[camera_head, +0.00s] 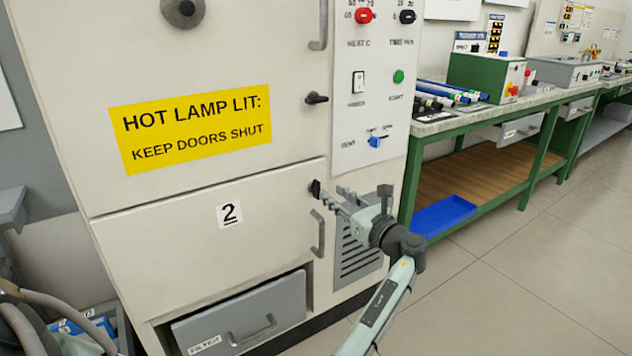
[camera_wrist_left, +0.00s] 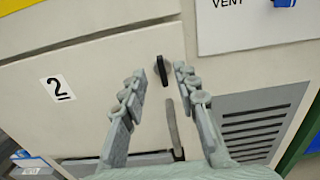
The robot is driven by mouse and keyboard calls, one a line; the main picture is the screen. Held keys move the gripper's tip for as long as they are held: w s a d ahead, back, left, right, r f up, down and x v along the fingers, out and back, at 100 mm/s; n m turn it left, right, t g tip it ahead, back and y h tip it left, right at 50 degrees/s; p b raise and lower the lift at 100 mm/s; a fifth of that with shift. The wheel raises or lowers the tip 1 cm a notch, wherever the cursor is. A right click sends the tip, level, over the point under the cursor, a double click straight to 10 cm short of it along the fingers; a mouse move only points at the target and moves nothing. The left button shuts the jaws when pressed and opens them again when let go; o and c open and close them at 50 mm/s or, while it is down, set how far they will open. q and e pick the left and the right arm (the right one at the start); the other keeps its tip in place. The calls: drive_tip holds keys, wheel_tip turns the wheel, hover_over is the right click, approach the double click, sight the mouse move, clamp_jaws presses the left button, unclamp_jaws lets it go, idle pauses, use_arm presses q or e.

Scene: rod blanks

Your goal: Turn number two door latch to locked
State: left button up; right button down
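The number two door (camera_head: 215,240) is the lower cream cabinet door, marked with a "2" label (camera_head: 230,214), and it is closed. Its black latch (camera_head: 315,188) is at the upper right edge; in the left wrist view the latch (camera_wrist_left: 162,70) stands roughly upright, in line with the door's grey handle (camera_wrist_left: 174,125). My left gripper (camera_head: 332,196) is open in front of the latch. In the wrist view the latch appears between the two fingertips, nearer the right one; I cannot tell whether they touch it. My right gripper is not in view.
The upper door has a yellow warning sign (camera_head: 190,130) and its own black latch (camera_head: 316,98), lying sideways. A control panel (camera_head: 377,150) with knobs and a blue switch is at the right. A filter drawer (camera_head: 240,312) is below. Open floor (camera_head: 500,280) lies right of the cabinet.

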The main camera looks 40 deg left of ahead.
sight(319, 183)
use_arm(q)
drive_tip(key=x, duration=0.7)
drive_tip(key=shift+s, duration=0.1)
drive_tip(key=shift+c, duration=0.6)
clamp_jaws()
